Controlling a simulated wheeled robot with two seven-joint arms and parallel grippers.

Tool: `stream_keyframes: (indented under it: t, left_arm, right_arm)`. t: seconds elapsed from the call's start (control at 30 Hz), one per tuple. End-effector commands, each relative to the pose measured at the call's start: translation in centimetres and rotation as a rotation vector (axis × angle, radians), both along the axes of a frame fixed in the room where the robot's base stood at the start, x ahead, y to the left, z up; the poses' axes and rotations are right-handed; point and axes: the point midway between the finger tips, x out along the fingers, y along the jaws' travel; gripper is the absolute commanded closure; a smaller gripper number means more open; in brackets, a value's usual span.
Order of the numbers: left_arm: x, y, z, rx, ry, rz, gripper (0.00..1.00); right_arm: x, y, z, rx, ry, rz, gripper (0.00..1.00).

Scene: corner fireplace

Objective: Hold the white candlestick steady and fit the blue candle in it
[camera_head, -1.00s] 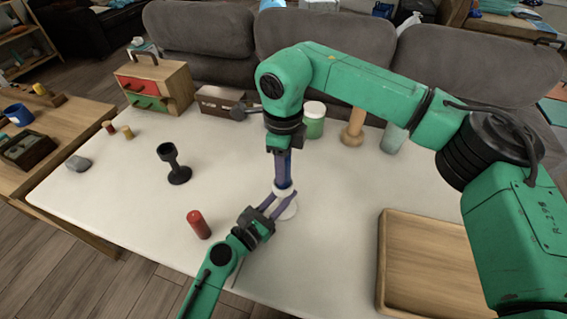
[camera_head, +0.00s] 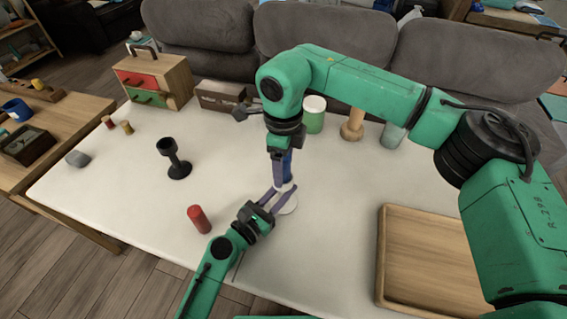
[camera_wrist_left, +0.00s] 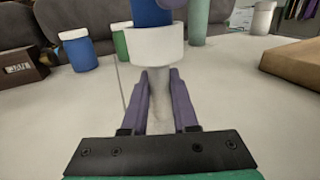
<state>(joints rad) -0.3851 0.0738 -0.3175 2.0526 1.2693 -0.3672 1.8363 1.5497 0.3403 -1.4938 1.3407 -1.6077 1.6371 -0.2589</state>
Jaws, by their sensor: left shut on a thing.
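The white candlestick (camera_head: 288,207) stands upright on the white table; its cup (camera_wrist_left: 157,47) fills the top middle of the left wrist view. My left gripper (camera_head: 272,197) is shut around its stem, below the cup. The blue candle (camera_head: 287,166) is upright directly above the candlestick. In the left wrist view its lower end (camera_wrist_left: 150,12) meets the cup's rim; how deep it sits is hidden. My right gripper (camera_head: 278,176) points down alongside the candle, fingers at its left in the head view. Whether they grip it is unclear.
A red cylinder (camera_head: 199,218) and a black candlestick (camera_head: 174,160) stand to the left. A wooden tray (camera_head: 430,260) lies at the right. A green jar (camera_head: 314,114) and a wooden pestle-like piece (camera_head: 352,124) stand behind. A drawer box (camera_head: 153,80) is at the back left.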

Motion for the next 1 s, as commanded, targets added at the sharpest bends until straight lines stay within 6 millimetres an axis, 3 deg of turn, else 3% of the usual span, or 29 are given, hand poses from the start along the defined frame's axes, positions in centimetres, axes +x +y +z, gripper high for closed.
stream_keyframes:
  t: [0.17, 0.27, 0.6, 0.7, 1.0]
  left_arm:
    - [0.0, 0.0, 0.0, 0.000, 0.000, 0.000, 1.00]
    - [0.0, 0.0, 0.0, 0.000, 0.000, 0.000, 1.00]
    - [0.0, 0.0, 0.0, 0.000, 0.000, 0.000, 1.00]
    - [0.0, 0.0, 0.0, 0.000, 0.000, 0.000, 1.00]
    - [0.0, 0.0, 0.0, 0.000, 0.000, 0.000, 1.00]
  right_arm:
    - [0.0, 0.0, 0.2, 0.000, 0.000, 0.000, 0.25]
    - [0.1, 0.1, 1.3, 0.001, -0.003, 0.000, 0.25]
    - [0.1, 0.1, 9.9, 0.001, -0.003, -0.001, 0.25]
    - [0.1, 0.1, 11.4, 0.001, -0.001, 0.000, 0.25]
    - [0.0, 0.0, 12.0, -0.001, 0.001, 0.000, 0.25]
